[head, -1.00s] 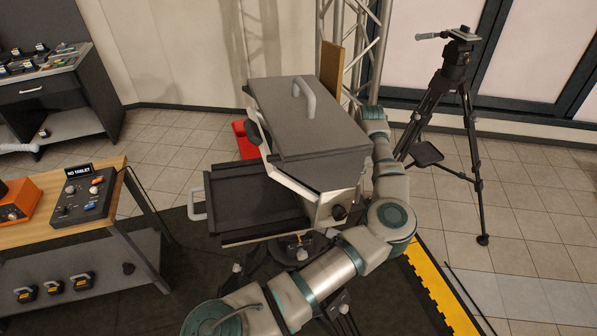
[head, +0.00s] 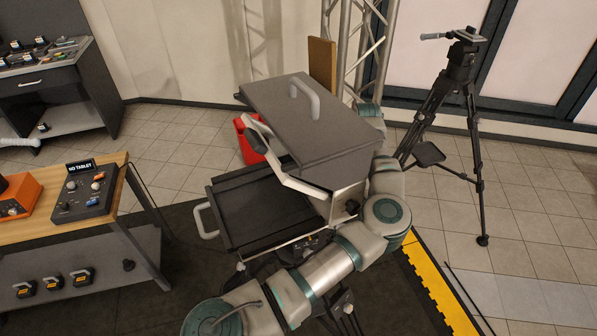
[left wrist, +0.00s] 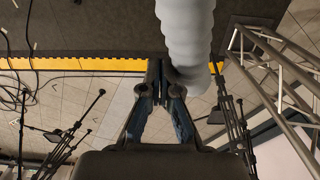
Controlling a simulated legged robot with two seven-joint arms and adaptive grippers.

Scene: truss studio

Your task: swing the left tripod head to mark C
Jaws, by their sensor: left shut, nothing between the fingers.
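The left tripod head bears a large grey hooded unit (head: 325,125) with a handle on top and a dark flat tray (head: 262,207) facing lower left. The head and its scale are mostly hidden below it, and no mark C can be made out. My left arm comes up from the bottom and passes round the right side of the unit; its gripper is hidden there in the head view. In the left wrist view my left gripper (left wrist: 166,68) is shut and empty. A pale ribbed bar (left wrist: 186,28) lies right by its fingertips; whether they touch is unclear.
A second tripod (head: 460,95) stands at the right by the window. A metal truss (head: 352,50) rises behind the unit. A wooden bench (head: 130,187) with a control box (head: 85,195) is at the left. A yellow floor edge (head: 435,285) runs lower right.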

